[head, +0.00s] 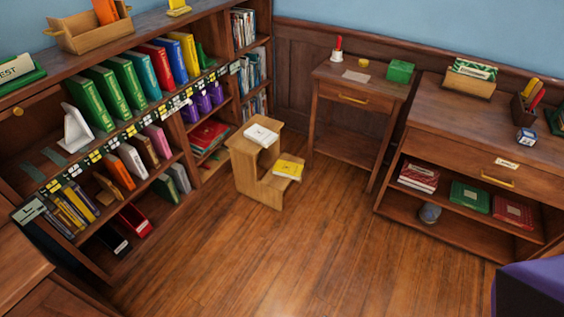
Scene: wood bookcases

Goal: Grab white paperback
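A white book (261,135), which looks like a paperback, lies flat on the top step of a small wooden step stool (245,165). A yellow book (288,170) lies on the stool's lower step, to the right of and below the white one. Nothing lies on top of the white book. Neither of my grippers shows in the head view.
A bookcase (150,133) with several colored books runs along the left, close to the stool. A side table (346,105) stands behind the stool to the right, and a low cabinet (424,128) stands farther right. A purple thing (535,285) is at the lower right. The middle floor is clear.

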